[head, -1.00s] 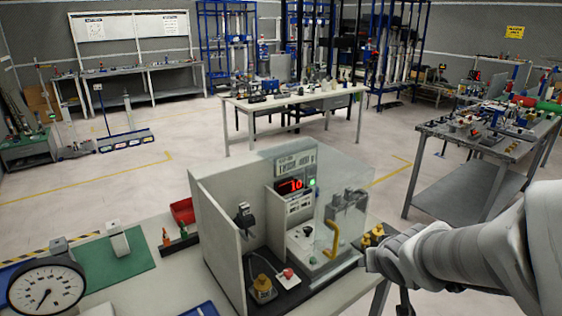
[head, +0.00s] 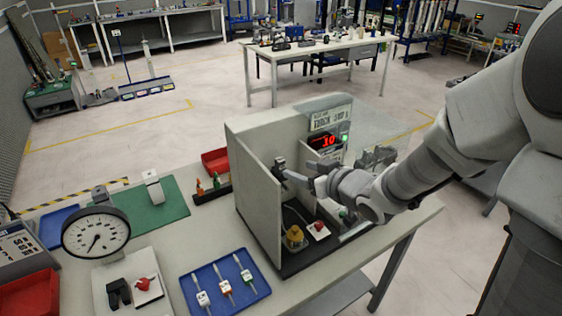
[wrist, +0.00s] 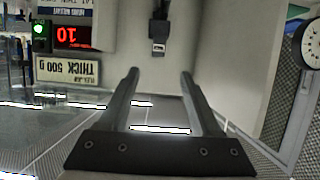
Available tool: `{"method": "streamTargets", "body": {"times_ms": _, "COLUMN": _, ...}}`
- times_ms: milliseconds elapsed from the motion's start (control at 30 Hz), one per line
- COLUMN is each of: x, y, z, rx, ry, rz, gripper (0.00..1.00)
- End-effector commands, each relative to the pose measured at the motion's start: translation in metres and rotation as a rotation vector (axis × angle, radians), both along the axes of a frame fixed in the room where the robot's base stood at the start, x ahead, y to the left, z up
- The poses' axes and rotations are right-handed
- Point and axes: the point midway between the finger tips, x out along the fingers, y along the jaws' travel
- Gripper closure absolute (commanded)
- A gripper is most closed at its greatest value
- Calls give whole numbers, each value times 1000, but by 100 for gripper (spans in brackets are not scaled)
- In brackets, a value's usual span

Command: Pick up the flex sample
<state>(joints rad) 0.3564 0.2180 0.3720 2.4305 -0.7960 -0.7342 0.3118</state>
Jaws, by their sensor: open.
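My gripper (head: 298,169) is inside the walled test booth (head: 255,185), its fingers pointing at the left inner wall. In the wrist view my gripper (wrist: 160,73) is open, with nothing between the fingers. Ahead of it, a black holder (wrist: 159,28) with a small pale block (wrist: 158,47) at its lower end is on the wall, lined up between the fingertips but apart from them. The head view shows the black holder (head: 279,168) close to the fingertips. No piece is clearly marked as the flex sample; I cannot tell whether the pale block is it.
A red display (head: 325,141) reads 10, beside a green light. A yellow knob (head: 295,237) and a red button (head: 319,226) sit on the booth floor below my arm. A clear panel (head: 370,135) is at the right. A blue tray (head: 225,285) and dial gauge (head: 96,233) stand left.

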Motion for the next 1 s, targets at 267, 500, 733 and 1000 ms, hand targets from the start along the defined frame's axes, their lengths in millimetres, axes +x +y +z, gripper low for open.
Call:
{"method": "streamTargets", "body": {"times_ms": 267, "x": 39, "y": 26, "z": -20, "rx": 1, "ry": 2, "rz": 1, "gripper": 35}}
{"method": "streamTargets", "body": {"times_ms": 500, "x": 51, "y": 33, "z": -26, "rx": 0, "ry": 1, "rz": -2, "gripper": 35}}
{"method": "streamTargets", "body": {"times_ms": 733, "x": 68, "y": 43, "z": -38, "rx": 0, "ry": 3, "rz": -1, "gripper": 35}}
{"method": "streamTargets", "body": {"times_ms": 1000, "x": 89, "y": 56, "z": -49, "rx": -2, "ry": 1, "rz": -1, "gripper": 35}}
